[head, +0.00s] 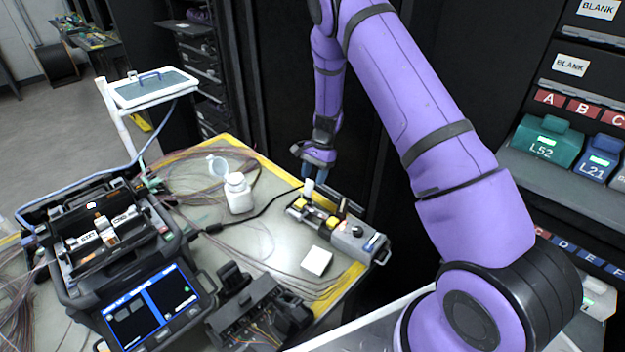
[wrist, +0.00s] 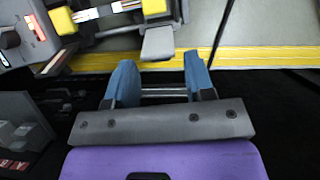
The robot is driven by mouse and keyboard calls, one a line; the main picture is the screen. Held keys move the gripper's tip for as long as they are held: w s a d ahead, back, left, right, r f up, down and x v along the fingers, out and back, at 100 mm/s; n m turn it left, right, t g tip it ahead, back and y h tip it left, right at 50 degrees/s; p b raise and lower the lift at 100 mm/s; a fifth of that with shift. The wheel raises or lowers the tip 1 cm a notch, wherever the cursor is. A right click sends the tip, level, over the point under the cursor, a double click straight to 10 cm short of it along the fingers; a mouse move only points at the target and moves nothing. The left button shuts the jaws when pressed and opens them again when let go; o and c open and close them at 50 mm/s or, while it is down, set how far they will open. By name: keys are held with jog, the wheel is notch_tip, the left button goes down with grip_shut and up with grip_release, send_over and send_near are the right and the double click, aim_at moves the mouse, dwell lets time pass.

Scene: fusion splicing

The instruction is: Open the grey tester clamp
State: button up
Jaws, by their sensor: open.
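The tester (head: 358,235) is a grey box with a dark knob and yellow blocks, near the table's right edge. It also shows at the top left of the wrist view (wrist: 28,32). A light grey tab (wrist: 158,43), which looks like the grey clamp, sticks out from its end beside a yellow block (wrist: 154,7). My gripper (head: 316,177) is over that end of the tester in the head view. In the wrist view, its two blue fingertips (wrist: 160,72) are open and empty. The tab lies just beyond them, lined up with the gap. I see no contact.
A white bottle (head: 238,194) and a small white pad (head: 317,261) are near the tester. The splicer (head: 170,307) with a lit screen is at left. Loose fibres cross the table. Yellow tape (head: 345,285) marks the table edge; dark racks stand beyond.

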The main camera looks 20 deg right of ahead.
jog(key=shift+x, duration=0.9)
jog(key=shift+c, duration=0.5)
jog(key=c, duration=0.6)
jog(key=shift+s+a+r+t+h, duration=0.15)
jog(key=shift+a+t+h, duration=0.15)
jog(key=shift+h, duration=0.25)
jog(key=shift+s+a+r+t+h, duration=0.2)
jog(key=shift+t+h, duration=0.1)
jog(key=shift+h, duration=0.25)
jog(key=shift+c, duration=0.2)
jog(key=shift+w, duration=0.1)
